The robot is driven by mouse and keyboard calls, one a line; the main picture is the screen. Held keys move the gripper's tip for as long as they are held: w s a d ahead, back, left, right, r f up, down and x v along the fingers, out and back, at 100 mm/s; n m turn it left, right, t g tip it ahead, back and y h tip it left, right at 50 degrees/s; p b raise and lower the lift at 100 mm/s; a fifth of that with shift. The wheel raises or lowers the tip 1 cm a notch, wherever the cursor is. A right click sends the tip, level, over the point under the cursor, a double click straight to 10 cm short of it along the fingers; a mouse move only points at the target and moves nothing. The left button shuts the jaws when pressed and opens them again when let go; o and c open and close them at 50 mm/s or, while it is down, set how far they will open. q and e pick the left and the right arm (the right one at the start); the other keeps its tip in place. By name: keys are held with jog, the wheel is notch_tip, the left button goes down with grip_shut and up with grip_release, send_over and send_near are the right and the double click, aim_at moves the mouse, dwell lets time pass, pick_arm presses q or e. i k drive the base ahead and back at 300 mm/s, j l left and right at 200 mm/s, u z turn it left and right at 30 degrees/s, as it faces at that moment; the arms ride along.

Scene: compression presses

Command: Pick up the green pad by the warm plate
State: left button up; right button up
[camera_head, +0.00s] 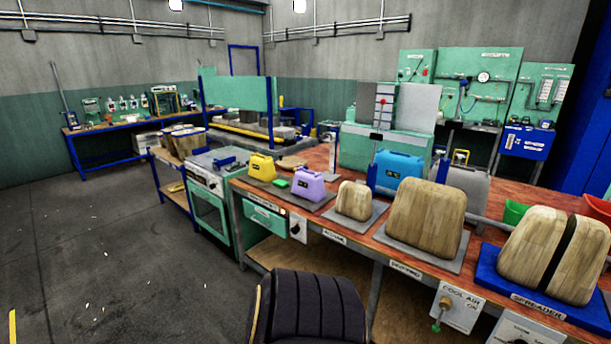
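A small flat green pad (281,183) lies between a yellow handled block (262,168) and a purple handled block (309,185). All three rest on a dark flat plate (315,206) at the left end of the wooden workbench. The plate's front label is too small to read surely, so I cannot confirm it is the warm plate. Neither of my grippers shows in the head view.
Wooden blocks (427,215) and a blue handled block (396,172) stand farther right on the bench (345,238). A green oven unit (210,205) adjoins its left end. A black ribbed object (308,305) is at the bottom. Floor (100,250) at left is open.

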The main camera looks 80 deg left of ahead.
aim_at(281, 185)
jog(key=u, duration=3)
